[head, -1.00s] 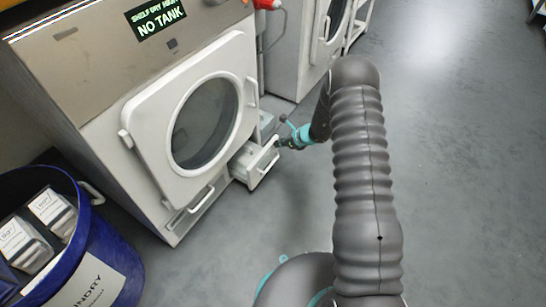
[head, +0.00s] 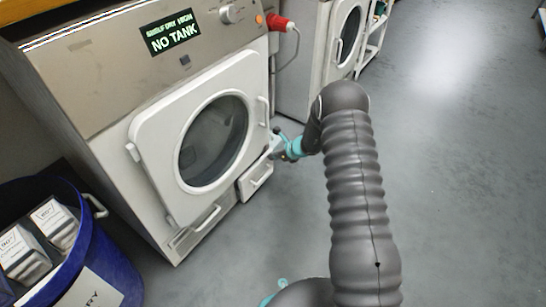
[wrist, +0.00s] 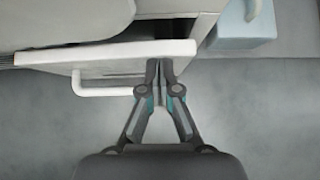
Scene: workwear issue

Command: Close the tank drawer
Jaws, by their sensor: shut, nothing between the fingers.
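The tank drawer (head: 257,180) is a small white drawer low on the front of the white dryer (head: 135,110), right of the round door. It stands a little out from the machine; how far is hard to tell. In the wrist view, its pale front (wrist: 105,54) lies across the picture with the bar handle (wrist: 103,91) below. My gripper (head: 275,156) is at the drawer's right part. Its fingers (wrist: 164,66) are together and empty, with tips at the drawer front, right of the handle, seemingly touching. The dryer's display (head: 172,33) reads "NO TANK".
A blue-grey box (wrist: 246,34) stands right of the drawer in the wrist view. A blue laundry bin (head: 105,265) holding white boxes stands at the left. A second dryer (head: 305,60) stands beyond. The grey floor on the right is clear.

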